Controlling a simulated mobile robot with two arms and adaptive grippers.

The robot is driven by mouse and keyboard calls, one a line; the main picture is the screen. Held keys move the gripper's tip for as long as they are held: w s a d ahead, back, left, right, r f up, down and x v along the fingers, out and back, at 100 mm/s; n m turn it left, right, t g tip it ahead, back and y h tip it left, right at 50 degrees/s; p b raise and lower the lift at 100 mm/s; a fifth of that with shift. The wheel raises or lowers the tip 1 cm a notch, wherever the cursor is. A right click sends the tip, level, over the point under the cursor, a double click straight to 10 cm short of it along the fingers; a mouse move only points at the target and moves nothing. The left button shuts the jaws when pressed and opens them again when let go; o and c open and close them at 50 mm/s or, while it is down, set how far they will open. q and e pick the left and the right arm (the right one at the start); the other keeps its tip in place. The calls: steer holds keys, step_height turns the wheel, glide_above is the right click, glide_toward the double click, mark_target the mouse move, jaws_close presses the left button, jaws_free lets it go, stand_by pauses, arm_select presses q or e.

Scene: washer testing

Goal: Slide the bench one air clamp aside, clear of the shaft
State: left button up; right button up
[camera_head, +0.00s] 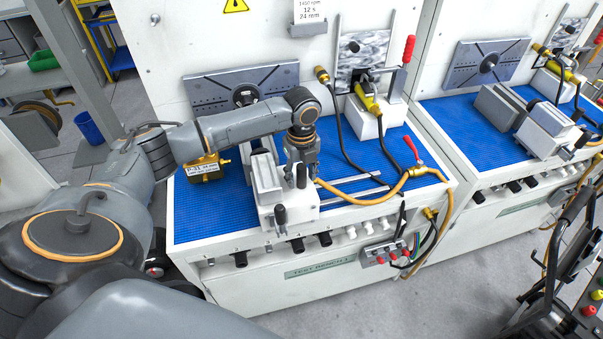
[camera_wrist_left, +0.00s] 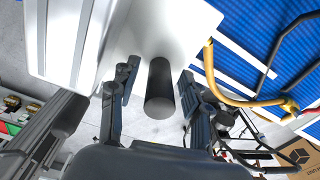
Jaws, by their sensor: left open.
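The air clamp (camera_head: 290,214) is a pale grey block with black knobs, near the front of bench one's blue mat (camera_head: 223,212). A yellow hose (camera_head: 345,198) runs from its right side. My left gripper (camera_head: 301,172) is over the clamp's right part. In the left wrist view, its open fingers (camera_wrist_left: 158,80) stand either side of a black cylindrical handle (camera_wrist_left: 160,88) on the clamp's white body (camera_wrist_left: 165,30). A gap shows beside the handle; I cannot tell if either finger touches it. The shaft is not clearly visible; a dark round hub (camera_head: 245,94) is on the back plate. My right gripper is out of view.
A brass-coloured block (camera_head: 205,169) sits on the mat left of the clamp. Pale rails (camera_head: 357,194) lie to its right. A red-handled valve (camera_head: 413,150) and a hose stand farther right. A second bench (camera_head: 480,140) is at right.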

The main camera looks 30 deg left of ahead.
arm_select(q)
steer(key=shift+f, duration=0.35)
jaws_close()
steer(key=shift+w, duration=0.1)
